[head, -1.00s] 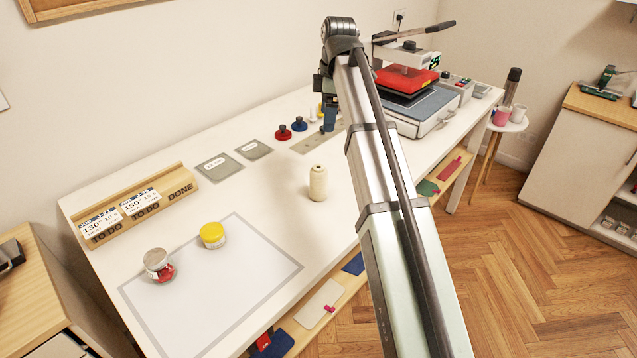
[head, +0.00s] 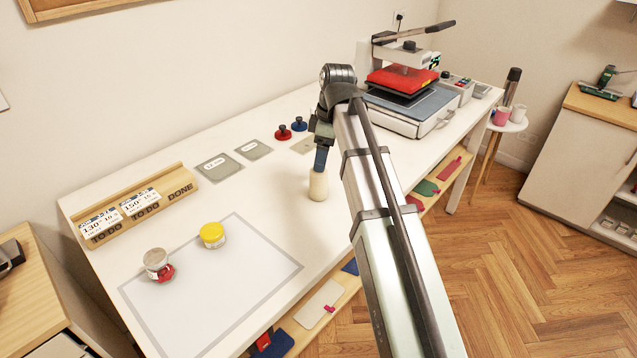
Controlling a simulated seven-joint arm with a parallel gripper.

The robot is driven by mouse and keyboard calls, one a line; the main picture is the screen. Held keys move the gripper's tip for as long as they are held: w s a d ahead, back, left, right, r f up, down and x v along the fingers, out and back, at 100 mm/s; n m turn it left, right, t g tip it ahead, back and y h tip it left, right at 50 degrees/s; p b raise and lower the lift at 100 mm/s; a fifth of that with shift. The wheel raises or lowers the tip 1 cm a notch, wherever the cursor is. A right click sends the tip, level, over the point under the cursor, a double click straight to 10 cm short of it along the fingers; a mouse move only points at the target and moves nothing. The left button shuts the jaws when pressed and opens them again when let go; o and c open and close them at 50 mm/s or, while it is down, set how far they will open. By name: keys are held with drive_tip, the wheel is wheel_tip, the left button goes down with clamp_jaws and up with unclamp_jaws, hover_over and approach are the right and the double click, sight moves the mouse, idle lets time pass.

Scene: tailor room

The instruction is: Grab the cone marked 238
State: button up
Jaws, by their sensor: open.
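A cream thread cone (head: 318,187) stands upright on the white table, right of the outlined sheet. No number on it can be read from here. My gripper (head: 320,166) points down at the cone's top and hides its upper part. The gripper is open; whether its fingers stand around the cone or just above or behind it, I cannot tell.
Red (head: 283,132) and blue (head: 299,125) knobbed pieces stand behind the gripper. A heat press (head: 410,95) stands at the far right.

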sight(317, 174)
drive_tip(key=shift+w+a+f, duration=0.1)
drive_tip(key=shift+a+f, duration=0.15)
drive_tip(key=shift+f, duration=0.95)
drive_tip(key=shift+s+a+f, duration=0.1)
drive_tip(key=shift+a+f, duration=0.1)
drive_tip(key=shift+f, duration=0.95)
drive_tip(key=shift+w+a+f, duration=0.1)
drive_tip(key=shift+a+f, duration=0.15)
drive_tip(key=shift+f, duration=0.95)
drive_tip(key=shift+c, duration=0.5)
drive_tip(key=c, duration=1.1)
